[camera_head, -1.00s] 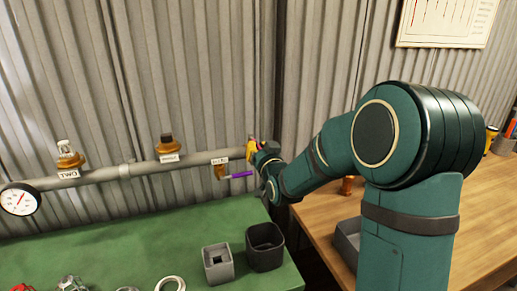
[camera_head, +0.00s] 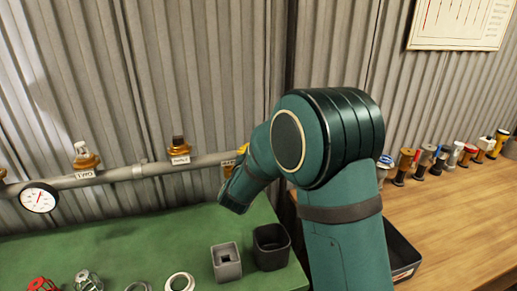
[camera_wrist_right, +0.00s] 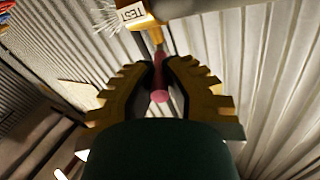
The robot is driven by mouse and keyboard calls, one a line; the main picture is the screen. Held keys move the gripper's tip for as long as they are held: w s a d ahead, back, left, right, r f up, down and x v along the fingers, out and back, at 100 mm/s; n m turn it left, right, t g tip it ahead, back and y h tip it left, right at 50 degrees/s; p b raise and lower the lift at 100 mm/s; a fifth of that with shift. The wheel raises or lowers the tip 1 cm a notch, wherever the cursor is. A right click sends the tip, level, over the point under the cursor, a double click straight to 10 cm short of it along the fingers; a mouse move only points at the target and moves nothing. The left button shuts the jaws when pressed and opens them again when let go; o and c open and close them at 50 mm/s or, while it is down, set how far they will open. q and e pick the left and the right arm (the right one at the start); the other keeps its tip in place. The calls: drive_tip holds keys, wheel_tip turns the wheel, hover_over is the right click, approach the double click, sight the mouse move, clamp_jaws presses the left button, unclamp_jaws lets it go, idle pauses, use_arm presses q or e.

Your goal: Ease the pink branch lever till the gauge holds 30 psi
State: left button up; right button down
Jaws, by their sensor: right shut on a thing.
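The pink branch lever (camera_wrist_right: 159,91) shows in the right wrist view, hanging from a brass fitting by a TEST tag (camera_wrist_right: 133,13). My right gripper (camera_wrist_right: 160,76) has its yellow fingers closed around the lever, whose round end shows between them. In the head view my right forearm hides the lever and most of that gripper; only a bit of yellow shows above it. The round white gauge (camera_head: 38,197) hangs at the left end of the pipe (camera_head: 120,173). Its red needle points roughly upward; the numbers are too small to read. My left gripper is not in view.
The green bench below holds a grey socket block (camera_head: 226,262), a dark bin (camera_head: 271,248) and several rings. A wooden bench with several coloured items (camera_head: 405,165) stands at right.

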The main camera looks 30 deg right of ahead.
drive_tip(key=shift+w+a+m+g+h, duration=0.2)
drive_tip(key=shift+m+g+h, duration=0.1)
drive_tip(key=shift+h, duration=0.1)
drive_tip(key=c, duration=1)
unclamp_jaws()
drive_tip(key=v, duration=1.2)
